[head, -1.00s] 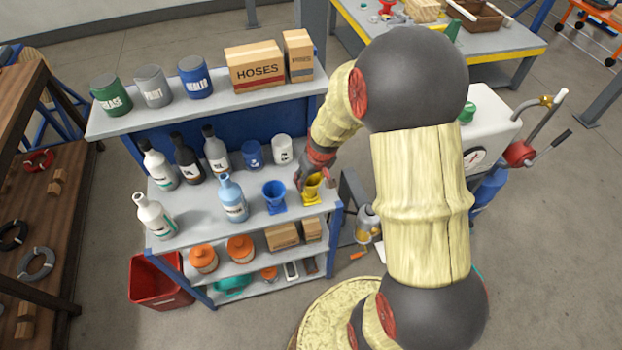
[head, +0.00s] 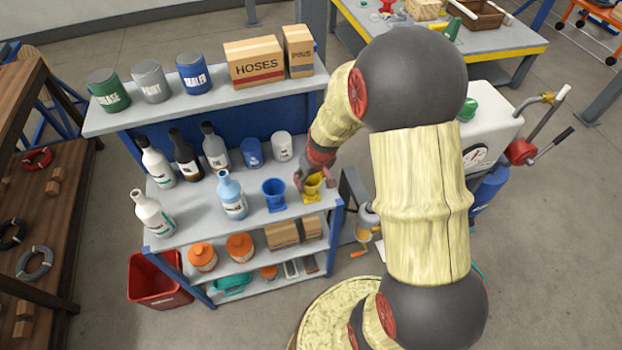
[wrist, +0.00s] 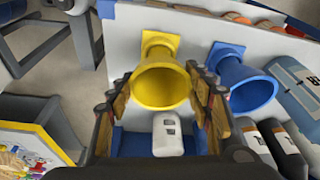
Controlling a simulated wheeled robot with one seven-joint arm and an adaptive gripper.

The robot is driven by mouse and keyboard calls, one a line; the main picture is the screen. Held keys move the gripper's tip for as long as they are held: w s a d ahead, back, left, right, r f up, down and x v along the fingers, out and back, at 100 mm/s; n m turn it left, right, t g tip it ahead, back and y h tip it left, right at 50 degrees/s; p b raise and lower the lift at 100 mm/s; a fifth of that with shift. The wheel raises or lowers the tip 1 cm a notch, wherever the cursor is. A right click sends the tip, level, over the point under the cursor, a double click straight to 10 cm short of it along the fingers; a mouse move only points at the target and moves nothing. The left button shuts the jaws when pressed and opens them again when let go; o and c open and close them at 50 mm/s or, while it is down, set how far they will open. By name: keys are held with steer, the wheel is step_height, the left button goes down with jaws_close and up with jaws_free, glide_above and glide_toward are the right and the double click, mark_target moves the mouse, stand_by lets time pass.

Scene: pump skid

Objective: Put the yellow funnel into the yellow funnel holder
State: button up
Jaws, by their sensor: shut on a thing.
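The yellow funnel (head: 313,189) stands upright at the right end of the grey shelf's middle level, on a square yellow foot. In the wrist view the yellow funnel (wrist: 160,86) shows its wide open mouth toward the camera. My gripper (head: 308,180) reaches down to it from behind. In the wrist view my gripper (wrist: 160,92) has one finger on each side of the rim and is shut on the funnel. I cannot make out a yellow funnel holder as a separate thing.
A blue funnel (head: 274,195) stands close to the left of the yellow one, and a light-blue bottle (head: 232,196) is beyond it. A white can (head: 282,147) stands behind. The upper shelf (head: 222,98) holds cans and boxes. A grey machine (head: 487,135) is to the right.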

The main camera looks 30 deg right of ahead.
steer(key=o, duration=1.4)
steer(key=v, duration=1.2)
